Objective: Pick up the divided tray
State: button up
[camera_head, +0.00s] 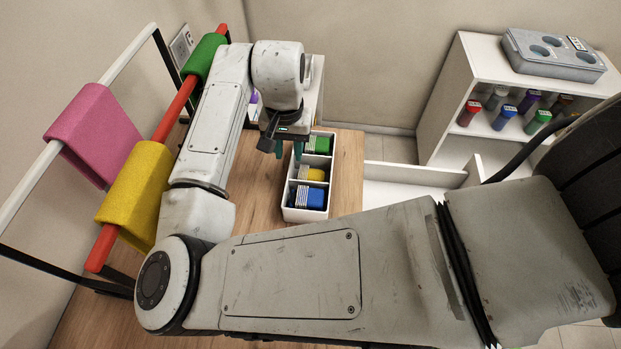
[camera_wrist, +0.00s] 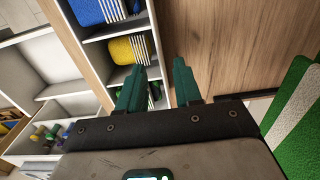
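The divided tray (camera_head: 304,215) is a white box with compartments in a row, standing on the wooden surface in the head view. It holds a blue, a yellow and a green folded item. My gripper (camera_head: 288,149) is open over the tray's left long side, towards its far end. In the wrist view the tray (camera_wrist: 105,33) lies at the upper left. There, one teal finger of my gripper (camera_wrist: 159,66) overlaps the tray's inside and the other is over bare wood, with the side wall between them. I cannot tell how far down the fingers reach; no grip shows.
A rack with pink (camera_head: 95,135), yellow (camera_head: 137,192) and green cloths (camera_head: 204,57) stands at the left. A white shelf unit (camera_head: 452,100) with several coloured bottles and a grey box (camera_head: 553,55) on top stands at the right. Bare wood (camera_head: 348,165) lies right of the tray.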

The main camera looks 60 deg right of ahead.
notch_tip(320, 180, down, 4)
jog(key=b, duration=0.3)
jog(key=shift+a, duration=0.15)
jog(key=shift+c, duration=0.5)
grip_shut()
dwell(0.7)
